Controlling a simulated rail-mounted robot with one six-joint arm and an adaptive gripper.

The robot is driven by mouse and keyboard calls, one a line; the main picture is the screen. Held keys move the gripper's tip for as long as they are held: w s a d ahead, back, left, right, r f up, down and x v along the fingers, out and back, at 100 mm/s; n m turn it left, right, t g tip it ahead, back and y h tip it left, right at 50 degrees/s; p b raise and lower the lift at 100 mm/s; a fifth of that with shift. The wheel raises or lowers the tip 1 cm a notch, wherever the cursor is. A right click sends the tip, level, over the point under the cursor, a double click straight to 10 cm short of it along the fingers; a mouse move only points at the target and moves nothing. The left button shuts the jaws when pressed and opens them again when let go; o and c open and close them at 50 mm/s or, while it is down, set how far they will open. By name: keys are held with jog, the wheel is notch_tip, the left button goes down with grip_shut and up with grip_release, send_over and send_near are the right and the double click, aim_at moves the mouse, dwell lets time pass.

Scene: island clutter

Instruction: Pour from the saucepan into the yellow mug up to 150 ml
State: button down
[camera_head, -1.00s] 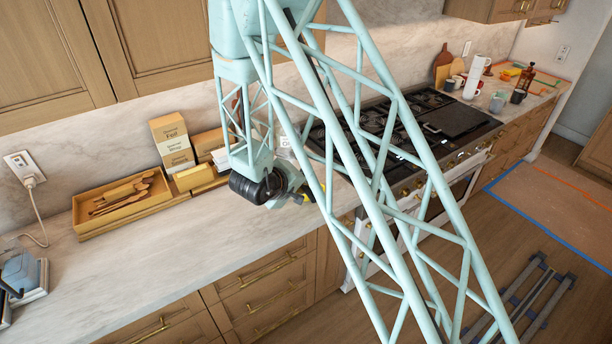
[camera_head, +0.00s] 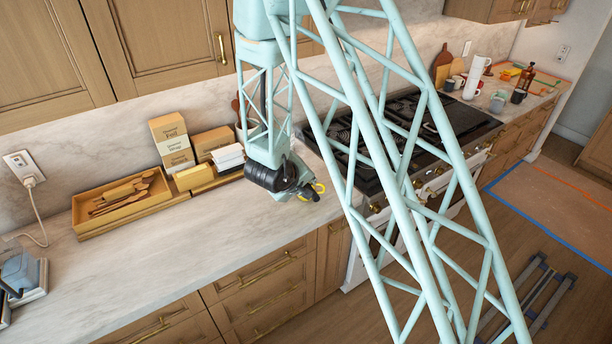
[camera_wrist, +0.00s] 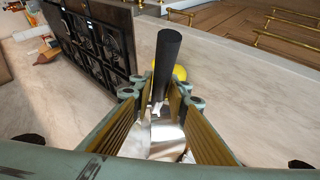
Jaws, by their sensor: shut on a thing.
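My gripper (camera_wrist: 160,98) is shut on the black handle (camera_wrist: 168,60) of the saucepan. The saucepan's shiny metal body (camera_wrist: 166,138) shows between the fingers in the wrist view, partly hidden by them. The yellow mug (camera_wrist: 180,72) stands just beyond the handle, largely hidden behind it. In the head view my gripper (camera_head: 302,190) is low over the counter, left of the stove. A yellow rim (camera_head: 319,187), likely the mug, shows right beside it. The saucepan is not clear in that view. Liquid and fill level cannot be seen.
The stove (camera_head: 400,125) lies to the right. A wooden tray (camera_head: 125,208) with utensils and several boxes (camera_head: 171,140) stand along the wall to the left. The counter's front left (camera_head: 150,255) is clear.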

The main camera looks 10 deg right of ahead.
jog(key=shift+w+d+m+y+b, duration=0.15)
jog(key=shift+d+y+b, duration=0.25)
jog(key=shift+b, duration=0.35)
jog(key=shift+s+d+m+y+b, duration=0.15)
jog(key=shift+y+b, duration=0.35)
jog(key=shift+b, duration=0.25)
dwell(0.7)
jog(key=shift+w+d+f+m+y+b, duration=0.2)
jog(key=shift+y+b, duration=0.25)
jog(key=shift+b, duration=1.25)
jog(key=shift+d+m+y+b, duration=0.1)
jog(key=shift+d+y+b, duration=0.25)
jog(key=shift+b, duration=1.3)
dwell(0.5)
jog(key=shift+s+a+r+h+p, duration=0.15)
jog(key=shift+a+h+p, duration=0.45)
jog(key=shift+p, duration=3.7)
